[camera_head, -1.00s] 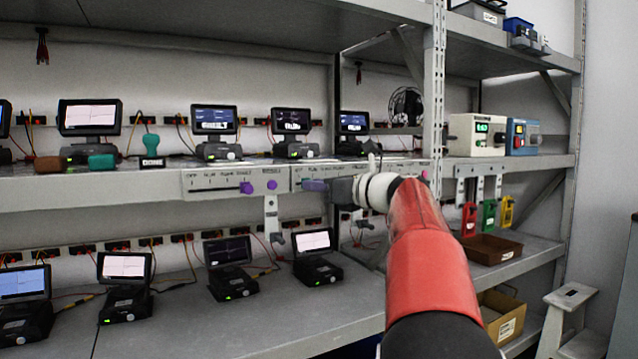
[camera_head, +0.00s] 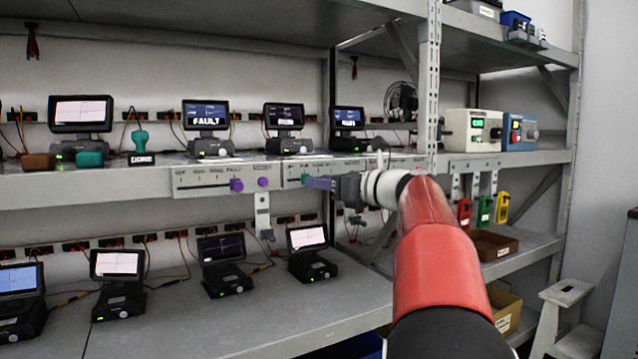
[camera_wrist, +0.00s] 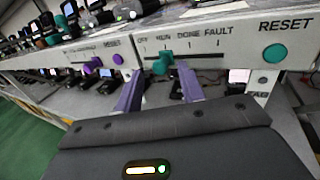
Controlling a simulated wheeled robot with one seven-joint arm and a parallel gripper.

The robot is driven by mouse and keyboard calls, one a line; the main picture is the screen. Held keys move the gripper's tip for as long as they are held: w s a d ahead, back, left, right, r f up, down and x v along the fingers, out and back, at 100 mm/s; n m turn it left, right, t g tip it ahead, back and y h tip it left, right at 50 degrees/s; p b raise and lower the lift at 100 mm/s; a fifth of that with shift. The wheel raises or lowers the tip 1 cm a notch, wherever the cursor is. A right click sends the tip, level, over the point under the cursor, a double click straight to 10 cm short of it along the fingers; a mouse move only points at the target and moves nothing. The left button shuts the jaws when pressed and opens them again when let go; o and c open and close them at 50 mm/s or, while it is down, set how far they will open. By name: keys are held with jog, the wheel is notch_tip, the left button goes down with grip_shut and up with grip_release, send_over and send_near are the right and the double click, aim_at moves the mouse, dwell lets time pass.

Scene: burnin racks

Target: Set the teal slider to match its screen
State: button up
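The teal slider (camera_wrist: 163,60) sits in the slot of a grey panel (camera_wrist: 240,50) in the wrist view, below the RUN label, between OFF and DONE. A round teal RESET button (camera_wrist: 275,53) is at the right of that panel. The slider shows small in the head view (camera_head: 305,179). The screen (camera_head: 284,116) above this panel seems to read RUN. My gripper (camera_wrist: 160,82) is open, with its purple fingers apart, one to each side of the slider and a little below it in the picture. Contact cannot be told. In the head view my gripper (camera_head: 320,183) is at the panel.
A panel with a purple slider (camera_head: 236,185) is on the left, below a FAULT screen (camera_head: 206,115). Another RUN screen (camera_head: 348,118) is on the right. A shelf upright (camera_head: 429,90) stands close behind my arm. More devices fill the lower shelf (camera_head: 180,320).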

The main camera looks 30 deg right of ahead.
jog(key=v, duration=0.6)
dwell(0.3)
jog(key=s+a+f+n+g+h, duration=0.1)
jog(key=s+a+f+n+g, duration=0.4)
jog(key=a+f, duration=0.35)
jog(key=s+a+f+n+g, duration=0.2)
jog(key=s+a+f+n, duration=0.3)
jog(key=a+f+n, duration=0.3)
jog(key=s+a+f+n+g+h, duration=0.2)
jog(key=s+f+n+h, duration=0.1)
jog(key=s+f+n, duration=0.5)
jog(key=s+a+f+n+g+h, duration=0.1)
jog(key=s+a+f+n+h, duration=0.2)
jog(key=s+f+n, duration=0.6)
jog(key=shift+s+a+f+n+g, duration=0.3)
jog(key=shift+f+n+g, duration=0.1)
jog(key=shift+f+n, duration=0.15)
